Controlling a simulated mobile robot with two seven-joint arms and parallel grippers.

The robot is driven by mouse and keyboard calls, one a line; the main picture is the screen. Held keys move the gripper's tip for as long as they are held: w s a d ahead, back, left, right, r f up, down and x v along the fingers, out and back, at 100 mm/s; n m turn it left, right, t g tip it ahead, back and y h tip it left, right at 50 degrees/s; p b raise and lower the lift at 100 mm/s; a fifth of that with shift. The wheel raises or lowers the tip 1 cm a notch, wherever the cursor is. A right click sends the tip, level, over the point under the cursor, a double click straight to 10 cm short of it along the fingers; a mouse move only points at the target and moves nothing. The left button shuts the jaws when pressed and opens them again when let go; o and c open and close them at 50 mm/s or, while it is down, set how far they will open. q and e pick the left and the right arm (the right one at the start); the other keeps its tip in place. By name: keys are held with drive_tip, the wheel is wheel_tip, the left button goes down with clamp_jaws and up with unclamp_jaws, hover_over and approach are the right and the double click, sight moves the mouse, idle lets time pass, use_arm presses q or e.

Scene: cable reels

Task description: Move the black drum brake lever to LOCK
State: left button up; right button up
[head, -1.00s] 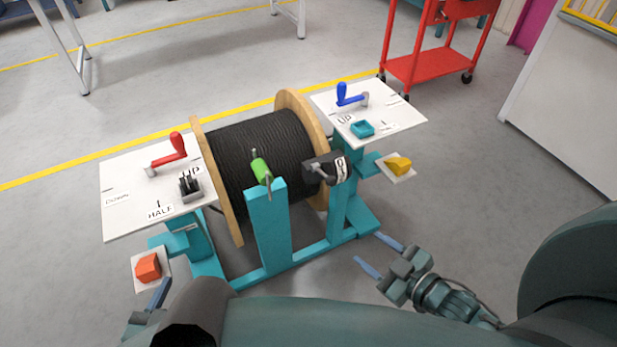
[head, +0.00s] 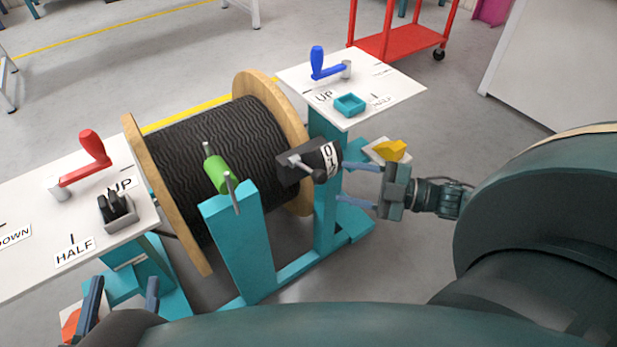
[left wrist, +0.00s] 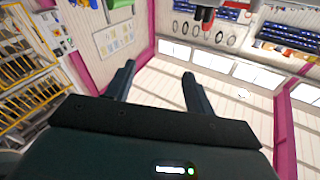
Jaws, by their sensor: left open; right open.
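The black drum brake box (head: 296,166) sits at the right side of the cable drum (head: 215,148), on the front of the teal stand. Its lever (head: 306,167) is a grey arm with a dark knob. A white label (head: 329,158) is on the box's right side; I cannot read it for certain. My right gripper (head: 358,183) is open and empty, to the right of and a little below the brake box, apart from the lever. My left gripper (head: 122,295) is open at the lower left, below the left panel. Its empty fingers also show in the left wrist view (left wrist: 158,88).
A green handle (head: 216,174) stands on the middle post (head: 240,240). The left panel carries a red crank (head: 85,165), the right one a blue crank (head: 325,68). A yellow block (head: 390,151) lies on a small shelf beside my right gripper. A red cart (head: 400,42) stands behind.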

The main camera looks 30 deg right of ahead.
sight(309, 170)
drive_tip(key=b+x, duration=0.2)
drive_tip(key=x, duration=0.7)
drive_tip(key=shift+b, duration=0.3)
drive_tip(key=shift+f, duration=0.1)
drive_tip(key=shift+d, duration=0.1)
clamp_jaws()
